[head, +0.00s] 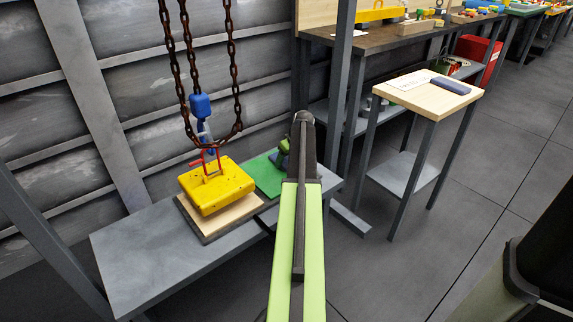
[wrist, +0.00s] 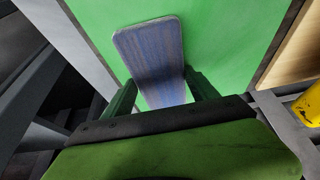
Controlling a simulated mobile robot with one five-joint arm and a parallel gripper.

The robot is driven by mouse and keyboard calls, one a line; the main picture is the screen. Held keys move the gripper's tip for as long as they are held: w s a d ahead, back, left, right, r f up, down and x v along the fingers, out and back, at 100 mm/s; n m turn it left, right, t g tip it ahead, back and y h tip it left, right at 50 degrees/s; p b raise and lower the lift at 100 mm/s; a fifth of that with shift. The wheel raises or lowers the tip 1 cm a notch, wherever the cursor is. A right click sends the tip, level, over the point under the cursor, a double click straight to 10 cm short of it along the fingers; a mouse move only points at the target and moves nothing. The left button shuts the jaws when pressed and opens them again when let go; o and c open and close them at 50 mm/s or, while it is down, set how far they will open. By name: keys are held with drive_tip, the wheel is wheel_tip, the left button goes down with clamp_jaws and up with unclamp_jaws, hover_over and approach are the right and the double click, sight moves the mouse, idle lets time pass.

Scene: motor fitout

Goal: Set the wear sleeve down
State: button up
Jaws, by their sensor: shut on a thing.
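The wear sleeve, a blue-grey worn piece with rounded corners (wrist: 152,52), is between my gripper's two dark green fingers in the wrist view. My gripper (wrist: 161,88) is shut on its near end. Behind the sleeve lies a plain green mat (wrist: 225,35); whether the sleeve touches it I cannot tell. In the head view the green mat (head: 264,179) lies on the grey bench, and my gripper (head: 283,152) is over its right side. My arm hides part of the mat there, and the sleeve cannot be made out.
The grey bench (head: 140,250) also carries a yellow block (head: 217,187) on a wooden board (head: 205,228), left of the mat. A rusty chain (head: 238,95) hangs over the block. A small wooden-topped table (head: 410,93) stands at the right, with open floor beyond.

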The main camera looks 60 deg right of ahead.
drive_tip(key=o, duration=1.4)
drive_tip(key=shift+s+r+p, duration=0.1)
drive_tip(key=shift+r+p, duration=0.2)
drive_tip(key=shift+r, duration=0.1)
drive_tip(key=p+v, duration=1)
drive_tip(key=v, duration=0.1)
drive_tip(key=shift+r, duration=0.2)
drive_tip(key=shift+s+a, duration=0.1)
